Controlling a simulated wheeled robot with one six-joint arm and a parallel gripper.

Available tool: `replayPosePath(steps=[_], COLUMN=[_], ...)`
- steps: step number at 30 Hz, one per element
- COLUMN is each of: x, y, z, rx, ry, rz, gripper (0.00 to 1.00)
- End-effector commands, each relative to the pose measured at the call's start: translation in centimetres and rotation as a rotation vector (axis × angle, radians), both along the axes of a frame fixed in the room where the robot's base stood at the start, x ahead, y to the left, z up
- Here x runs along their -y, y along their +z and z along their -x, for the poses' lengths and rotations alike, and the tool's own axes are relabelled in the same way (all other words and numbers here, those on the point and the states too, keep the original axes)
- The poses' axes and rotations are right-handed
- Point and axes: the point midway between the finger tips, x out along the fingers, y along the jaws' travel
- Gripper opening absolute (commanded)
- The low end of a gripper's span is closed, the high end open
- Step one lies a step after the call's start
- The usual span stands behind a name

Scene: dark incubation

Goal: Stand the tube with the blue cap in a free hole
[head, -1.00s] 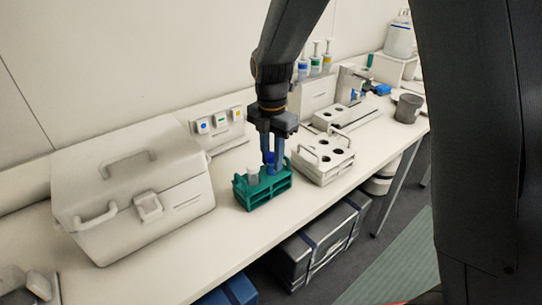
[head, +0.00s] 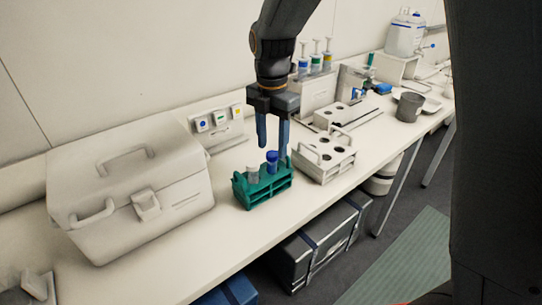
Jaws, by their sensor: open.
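The tube with the blue cap (head: 272,156) stands upright in the green rack (head: 264,194) on the bench. A tube with a pale cap (head: 253,173) stands beside it in the same rack. My gripper (head: 273,146) is just above the rack, pointing down, with its fingers spread wide. The blue cap shows near the fingertips, and nothing is clamped between the fingers. The lower part of the tube is hidden by the rack. A white rack (head: 325,158) with several dark empty holes stands just to the right of the green rack.
A large white case (head: 130,190) stands on the left of the bench. A small panel with coloured labels (head: 217,125) is behind the green rack. A grey mug (head: 409,106) stands farther right. The bench's front edge runs just before the racks.

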Motion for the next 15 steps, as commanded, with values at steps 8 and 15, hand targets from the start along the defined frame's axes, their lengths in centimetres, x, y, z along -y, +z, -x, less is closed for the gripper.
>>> replayPosePath(steps=[8,15], x=[-0.1,-0.1], y=[5.4,7.6], z=[-0.1,-0.1], rx=[0.004,0.0], ry=[0.001,0.001], rz=[-0.001,0.0], gripper=[0.45,0.45])
